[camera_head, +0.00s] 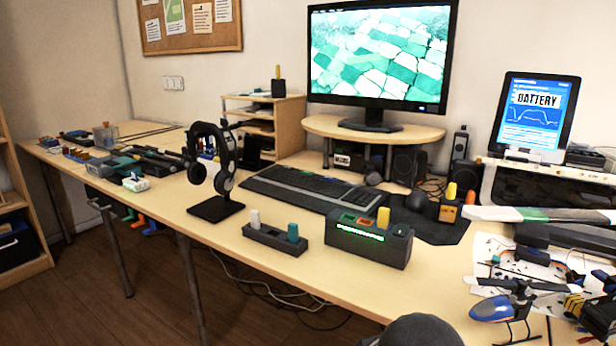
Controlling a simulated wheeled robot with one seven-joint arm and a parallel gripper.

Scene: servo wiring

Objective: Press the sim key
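I cannot tell for sure which item is the sim key; no label on one is readable. A dark box (395,248) with a lit green strip on its front stands near the middle of the desk. Low coloured pieces and an upright yellow key-like stick (383,218) sit in its top. My gripper is not in view. A dark rounded shape at the bottom edge may be part of my arm.
The keyboard (310,190) lies behind the box. A headphone stand (216,208) stands left of the holder. At right are a tablet (531,112) and a blue model helicopter (492,309). The desk front by the holder is clear.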

